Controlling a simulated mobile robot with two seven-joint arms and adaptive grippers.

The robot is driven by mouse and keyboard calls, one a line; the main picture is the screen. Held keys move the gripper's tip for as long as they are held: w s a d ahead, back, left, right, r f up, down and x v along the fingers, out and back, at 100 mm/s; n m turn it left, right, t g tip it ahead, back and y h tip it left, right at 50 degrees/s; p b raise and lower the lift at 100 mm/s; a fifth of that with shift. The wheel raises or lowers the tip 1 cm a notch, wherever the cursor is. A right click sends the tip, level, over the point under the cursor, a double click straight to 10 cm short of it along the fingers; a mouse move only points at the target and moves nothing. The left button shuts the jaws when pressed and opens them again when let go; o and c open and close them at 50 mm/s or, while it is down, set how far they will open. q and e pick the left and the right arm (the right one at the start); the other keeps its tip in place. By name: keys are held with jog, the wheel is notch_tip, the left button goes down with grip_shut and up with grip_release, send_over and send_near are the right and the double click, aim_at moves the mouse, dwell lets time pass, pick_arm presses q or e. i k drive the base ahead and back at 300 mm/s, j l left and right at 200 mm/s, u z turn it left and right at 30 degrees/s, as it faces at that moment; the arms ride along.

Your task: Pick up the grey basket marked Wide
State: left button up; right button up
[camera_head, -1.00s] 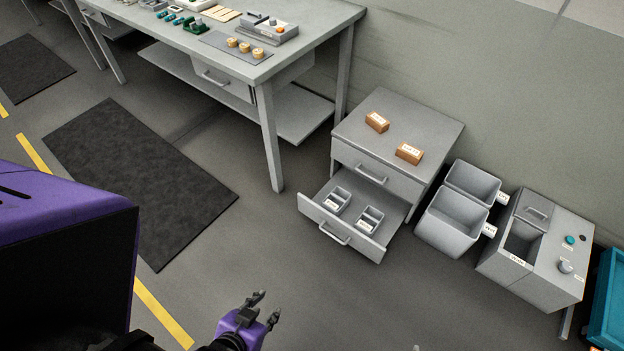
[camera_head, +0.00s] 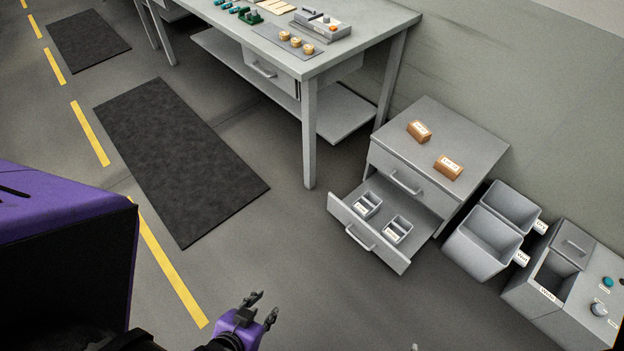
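Two small grey baskets with divided insides and white labels sit in the open lower drawer: a left one (camera_head: 367,205) and a right one (camera_head: 398,229). Their labels are too small to read, so I cannot tell which is marked Wide. My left gripper (camera_head: 265,307) is low in the view, in front of the drawer and well apart from it. Its dark fingers are spread and empty. Only a small tip at the bottom edge (camera_head: 414,347) may belong to my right gripper; its fingers are hidden.
The grey cabinet (camera_head: 480,150) bears two labelled brown blocks. Two tagged grey bins (camera_head: 482,246) stand to its right, beside a grey machine (camera_head: 575,325) with knobs. A workbench (camera_head: 370,50) stands behind left. Floor before the drawer is clear.

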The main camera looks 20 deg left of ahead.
aim_at(399, 228)
jog(key=i+l+u, duration=0.1)
jog(key=l, duration=0.35)
jog(key=i+l, duration=0.2)
jog(key=l, duration=0.3)
jog(key=i+l+u, duration=0.15)
jog(key=l, duration=0.3)
jog(key=i+l+u, duration=0.1)
jog(key=l, duration=0.4)
jog(key=i+l+u, duration=0.1)
jog(key=l, duration=0.4)
